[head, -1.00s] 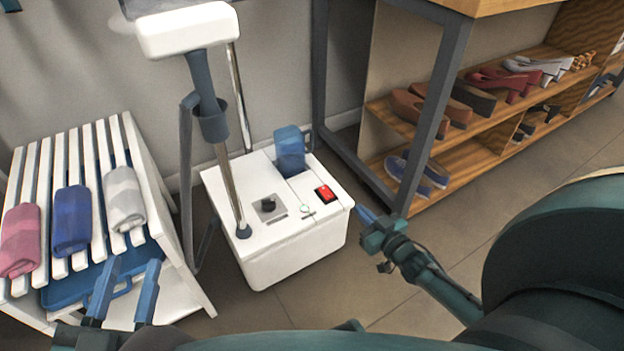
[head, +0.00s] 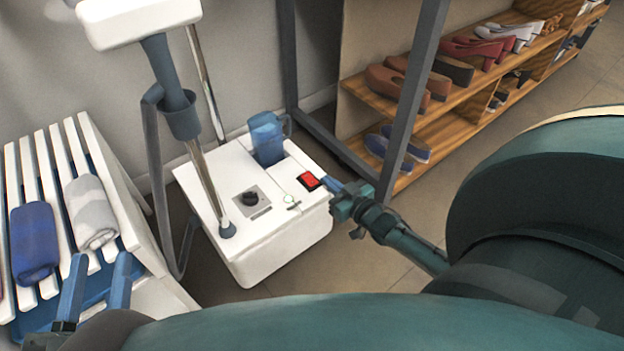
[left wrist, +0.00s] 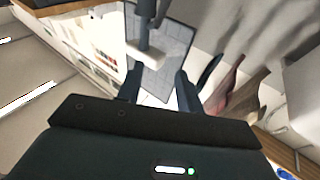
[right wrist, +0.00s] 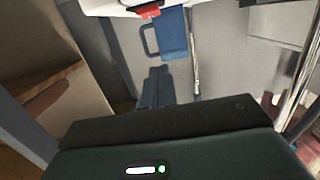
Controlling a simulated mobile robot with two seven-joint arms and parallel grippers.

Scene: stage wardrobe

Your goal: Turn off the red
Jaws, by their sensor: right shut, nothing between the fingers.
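The red switch (head: 309,181) sits on top of a white box-shaped appliance (head: 282,247), near its right edge. The switch also shows at the top of the right wrist view (right wrist: 149,12). My right gripper (head: 326,183) is shut and empty, its blue fingertips just right of the switch; I cannot tell whether they touch it. Its closed fingers also show in the right wrist view (right wrist: 158,72). My left gripper (head: 101,260) is open and empty at the lower left, in front of the slatted bench; its spread fingers show in the left wrist view (left wrist: 158,76).
A black knob (head: 250,199) and a blue translucent water tank (head: 267,138) are on the appliance. A pole with a white head (head: 140,20) rises from it. A white slatted bench (head: 75,140) with rolled towels stands left. A shoe shelf (head: 450,110) and a dark table leg (head: 408,100) stand right.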

